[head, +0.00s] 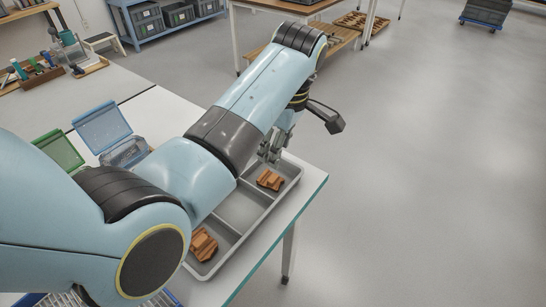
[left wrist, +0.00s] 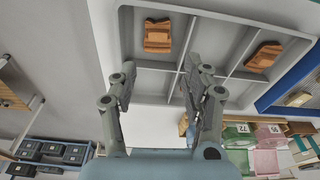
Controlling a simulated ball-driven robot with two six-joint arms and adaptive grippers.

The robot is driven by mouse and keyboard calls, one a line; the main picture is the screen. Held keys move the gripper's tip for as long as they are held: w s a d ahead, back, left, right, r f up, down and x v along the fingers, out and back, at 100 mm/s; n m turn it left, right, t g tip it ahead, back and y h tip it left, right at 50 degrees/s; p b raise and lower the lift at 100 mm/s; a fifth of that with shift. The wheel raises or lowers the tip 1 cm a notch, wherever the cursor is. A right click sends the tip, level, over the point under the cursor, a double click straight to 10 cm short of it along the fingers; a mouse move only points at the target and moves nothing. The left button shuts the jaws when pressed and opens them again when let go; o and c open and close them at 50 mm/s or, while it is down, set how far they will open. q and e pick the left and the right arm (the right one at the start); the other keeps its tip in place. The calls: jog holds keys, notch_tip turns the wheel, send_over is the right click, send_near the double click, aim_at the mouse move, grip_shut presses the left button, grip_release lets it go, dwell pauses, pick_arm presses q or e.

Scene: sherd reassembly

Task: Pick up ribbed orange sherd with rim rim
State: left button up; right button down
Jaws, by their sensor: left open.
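Two orange-brown sherds lie apart in a grey divided tray (head: 241,209). One sherd (head: 270,180) is in the far compartment; its surface looks banded, and it also shows at the top of the left wrist view (left wrist: 157,36). The other sherd (head: 203,245) is in the near compartment and shows at the right of the left wrist view (left wrist: 264,57). I cannot tell for sure which has the ribbed rim. My left gripper (head: 272,150) is above the far end of the tray, close to the far sherd. Its fingers (left wrist: 160,72) are apart with nothing between them.
The tray stands near the right edge of a white table (head: 296,205), with open floor beyond. Open blue (head: 101,127) and green (head: 60,150) lidded boxes stand on the table's left. Tray dividers (left wrist: 184,55) rise between the sherds.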

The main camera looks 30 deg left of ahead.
aim_at(271, 177)
pick_arm(q)
jog(key=f, duration=0.4)
jog(key=shift+a+f+b, duration=0.2)
jog(key=shift+a+b, duration=0.15)
jog(key=shift+w+a+f, duration=0.1)
jog(key=shift+f, duration=0.25)
jog(key=f, duration=0.4)
jog(key=shift+w+a+f+b, duration=0.1)
jog(key=shift+a+f+b, duration=0.1)
jog(key=shift+a+b, duration=0.1)
jog(key=shift+f, duration=0.4)
jog(key=shift+a+f, duration=0.1)
jog(key=shift+c, duration=0.9)
jog(key=c, duration=0.5)
jog(key=shift+c, duration=0.5)
pick_arm(e)
jog(key=shift+s+d+f, duration=0.2)
jog(key=shift+s+f, duration=0.2)
jog(key=shift+s, duration=0.25)
jog(key=shift+s+d+f, duration=0.15)
jog(key=shift+s+f, duration=0.2)
jog(key=shift+s, duration=0.25)
